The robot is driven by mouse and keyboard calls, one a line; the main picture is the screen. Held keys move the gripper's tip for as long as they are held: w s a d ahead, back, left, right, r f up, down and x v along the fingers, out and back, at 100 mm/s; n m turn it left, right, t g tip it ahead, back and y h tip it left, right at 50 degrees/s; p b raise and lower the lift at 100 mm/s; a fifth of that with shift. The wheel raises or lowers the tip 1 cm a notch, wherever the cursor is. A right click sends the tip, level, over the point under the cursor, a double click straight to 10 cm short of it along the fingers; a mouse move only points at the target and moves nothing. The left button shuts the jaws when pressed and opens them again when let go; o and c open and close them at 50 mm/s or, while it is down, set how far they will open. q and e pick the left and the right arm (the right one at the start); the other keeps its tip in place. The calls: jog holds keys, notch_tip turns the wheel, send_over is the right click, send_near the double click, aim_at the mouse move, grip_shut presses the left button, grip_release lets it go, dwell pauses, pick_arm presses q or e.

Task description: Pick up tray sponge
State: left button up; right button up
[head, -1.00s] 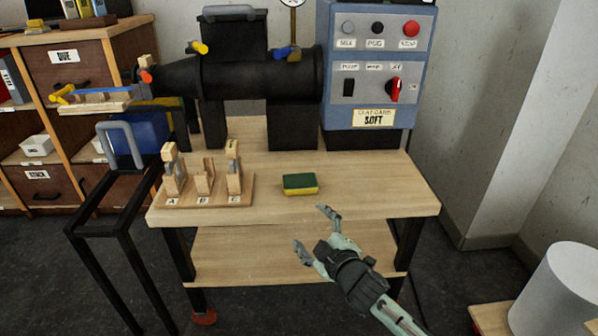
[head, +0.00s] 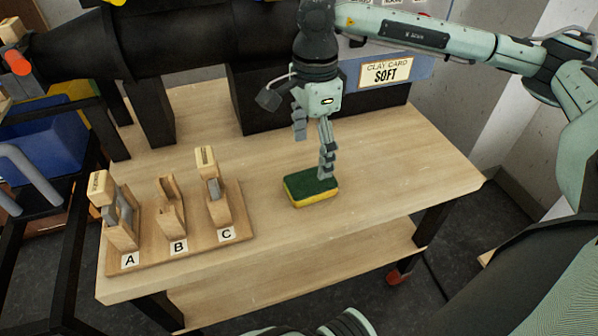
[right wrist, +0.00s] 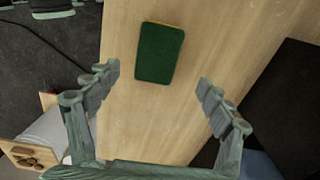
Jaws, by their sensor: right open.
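The sponge (head: 311,188), green on top and yellow below, lies flat on the wooden table top, right of the A-B-C board. In the right wrist view the sponge (right wrist: 160,53) shows its green face ahead of the fingers, roughly midway between them. My right gripper (head: 313,155) points down over the table with its fingers spread and nothing between them. In the head view one finger overlaps the back edge of the sponge; I cannot tell whether it touches. My left gripper is not in view.
A wooden board (head: 191,252) with upright holders marked A, B and C stands left of the sponge. The table is clear to the right of the sponge.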

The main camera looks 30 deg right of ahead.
aim_at(309, 181)
jog(key=f, duration=0.7)
jog(key=shift+s+a+f, duration=0.1)
jog(key=shift+s+a, duration=0.05)
jog(key=shift+a, duration=0.1)
jog(key=shift+c, duration=0.3)
jog(key=c, duration=0.8)
